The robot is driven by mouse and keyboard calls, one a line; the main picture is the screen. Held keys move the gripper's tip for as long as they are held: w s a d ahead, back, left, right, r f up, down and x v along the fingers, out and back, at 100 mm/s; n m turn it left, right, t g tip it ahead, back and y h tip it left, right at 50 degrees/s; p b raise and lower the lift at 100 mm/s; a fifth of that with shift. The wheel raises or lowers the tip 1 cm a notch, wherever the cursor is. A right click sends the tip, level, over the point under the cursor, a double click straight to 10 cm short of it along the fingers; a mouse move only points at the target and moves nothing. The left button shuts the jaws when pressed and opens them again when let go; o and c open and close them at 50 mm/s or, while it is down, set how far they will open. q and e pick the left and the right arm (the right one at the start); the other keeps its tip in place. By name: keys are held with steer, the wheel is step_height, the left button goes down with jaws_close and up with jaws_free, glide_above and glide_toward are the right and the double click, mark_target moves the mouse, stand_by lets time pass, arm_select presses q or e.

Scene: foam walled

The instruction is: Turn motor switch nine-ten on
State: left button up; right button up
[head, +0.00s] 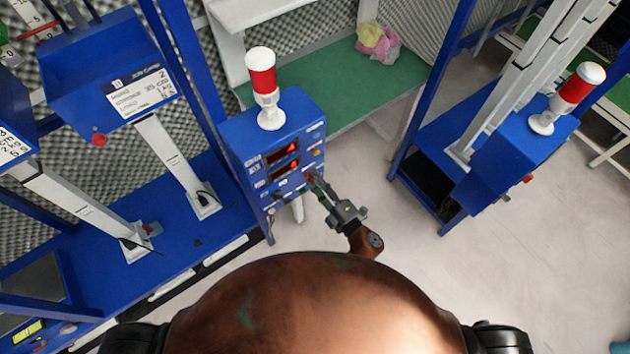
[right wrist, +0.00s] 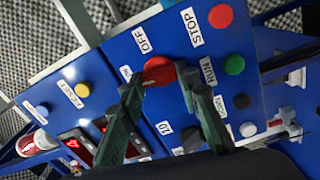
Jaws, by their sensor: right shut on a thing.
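The blue control box (head: 272,140) stands at the centre of the head view. My right gripper (head: 314,184) is at the lower right of its panel. In the right wrist view, a red switch knob (right wrist: 160,71) sits below an OFF label (right wrist: 142,40). The two green fingers of my right gripper (right wrist: 160,88) stand one on either side of this knob and are shut on it. The fingers partly cover the knob, so its exact turn angle is hard to read. The "10" label (right wrist: 164,128) shows between the fingers. My left gripper is not in view.
A red STOP button (right wrist: 220,16), a green button (right wrist: 234,65) and a RUN label (right wrist: 208,72) are close beside the knob. A red and white beacon (head: 262,85) tops the box. A second blue machine (head: 510,160) stands at right. The floor between is clear.

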steer(key=shift+f+n, duration=0.1)
steer(key=shift+n, duration=0.9)
steer(key=o, duration=1.2)
steer(key=shift+c, duration=0.2)
steer(key=v, duration=1.2)
